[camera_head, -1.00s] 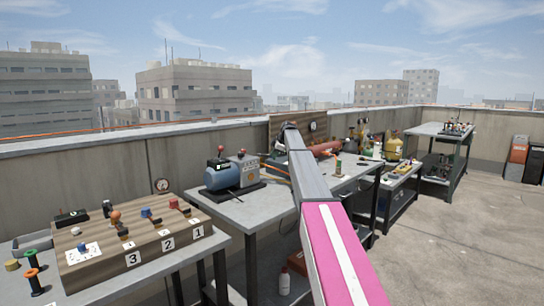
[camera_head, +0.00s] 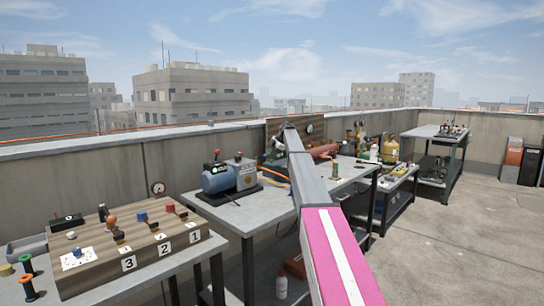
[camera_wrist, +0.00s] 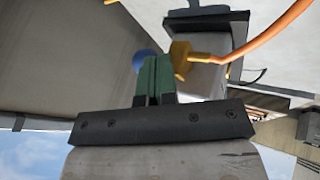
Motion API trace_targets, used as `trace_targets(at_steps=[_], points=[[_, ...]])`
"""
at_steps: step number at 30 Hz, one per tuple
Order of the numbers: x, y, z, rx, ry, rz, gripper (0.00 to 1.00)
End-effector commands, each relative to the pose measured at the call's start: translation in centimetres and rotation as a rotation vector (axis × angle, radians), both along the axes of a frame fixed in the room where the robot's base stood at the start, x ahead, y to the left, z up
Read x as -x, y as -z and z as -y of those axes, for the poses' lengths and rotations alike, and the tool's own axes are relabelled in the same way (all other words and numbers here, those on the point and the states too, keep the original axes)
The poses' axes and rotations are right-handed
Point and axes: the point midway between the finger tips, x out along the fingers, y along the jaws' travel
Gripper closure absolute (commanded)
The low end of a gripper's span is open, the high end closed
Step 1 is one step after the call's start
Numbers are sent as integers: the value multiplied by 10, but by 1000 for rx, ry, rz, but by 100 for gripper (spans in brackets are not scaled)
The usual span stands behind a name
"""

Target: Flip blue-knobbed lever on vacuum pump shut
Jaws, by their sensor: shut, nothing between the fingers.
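The vacuum pump (camera_head: 218,180), with a blue cylinder and a grey box, stands on a black base on the middle table in the head view. A blue knob (camera_wrist: 141,62) shows in the wrist view, partly hidden behind my green fingers. A brass fitting (camera_wrist: 181,58) with an orange hose sits just right of the fingers there. My gripper (camera_wrist: 156,60) is shut and empty, its tips close beside the knob and the fitting. I cannot tell whether they touch. The lever's arm is hidden, so its position cannot be read.
A wooden panel (camera_head: 125,252) with numbered controls stands on the left table. A yellow gas cylinder (camera_head: 390,150) and bottles stand farther right. The rooftop floor (camera_head: 450,240) at the right is clear.

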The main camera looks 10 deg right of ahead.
Motion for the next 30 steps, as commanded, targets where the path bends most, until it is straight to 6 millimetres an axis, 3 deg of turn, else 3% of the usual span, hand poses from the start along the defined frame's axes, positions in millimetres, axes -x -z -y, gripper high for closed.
trace_targets(at_steps=[21,30], points=[[-10,0,-3,-1,4,5,100],[-3,-2,-3,0,3,3,100]])
